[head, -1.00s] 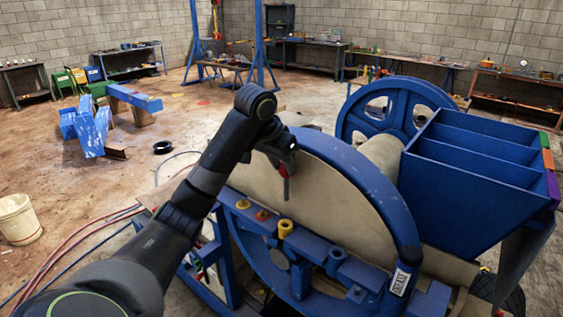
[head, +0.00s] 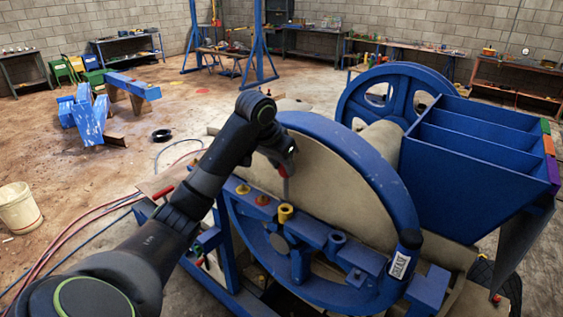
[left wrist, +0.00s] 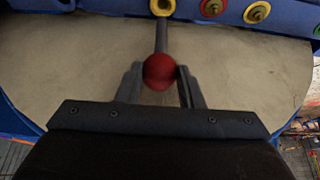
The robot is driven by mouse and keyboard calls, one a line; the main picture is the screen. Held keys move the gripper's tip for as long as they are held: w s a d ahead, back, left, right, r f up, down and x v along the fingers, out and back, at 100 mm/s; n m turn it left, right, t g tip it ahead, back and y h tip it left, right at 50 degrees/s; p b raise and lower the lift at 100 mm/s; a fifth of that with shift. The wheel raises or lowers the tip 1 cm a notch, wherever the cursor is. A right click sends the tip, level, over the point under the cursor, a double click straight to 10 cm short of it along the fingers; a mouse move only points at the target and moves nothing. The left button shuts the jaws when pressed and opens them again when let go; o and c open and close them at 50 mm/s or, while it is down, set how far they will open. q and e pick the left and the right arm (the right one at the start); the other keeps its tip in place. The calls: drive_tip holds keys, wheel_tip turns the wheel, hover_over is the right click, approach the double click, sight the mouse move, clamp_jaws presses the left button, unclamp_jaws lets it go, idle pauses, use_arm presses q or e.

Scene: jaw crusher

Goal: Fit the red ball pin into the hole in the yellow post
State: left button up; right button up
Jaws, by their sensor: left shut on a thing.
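My left gripper (head: 285,170) is shut on the ball of the red ball pin, which shows clearly as a red ball (left wrist: 159,71) between the fingertips in the left wrist view. The pin's grey shaft (head: 286,188) points down in the head view. The yellow post (head: 285,211) stands on the blue bar just below the shaft's tip. In the left wrist view the shaft reaches the near edge of the yellow post's ring (left wrist: 162,5). I cannot tell whether the tip is touching the post. My right gripper is out of view.
A red fitting (head: 262,200) and a second yellow fitting (head: 243,189) sit on the bar beside the post. The large blue-rimmed wheel (head: 385,178) stands close behind my gripper. A blue compartment hopper (head: 480,165) is at the right. Open floor lies at the left.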

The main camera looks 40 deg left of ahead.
sight(281, 174)
use_arm(q)
drive_tip(key=shift+f, duration=1.55)
drive_tip(key=shift+f, duration=0.15)
drive_tip(key=shift+f+b, duration=1.4)
drive_tip(key=shift+f, duration=2.65)
drive_tip(key=o, duration=1.1)
drive_tip(key=shift+o, duration=0.2)
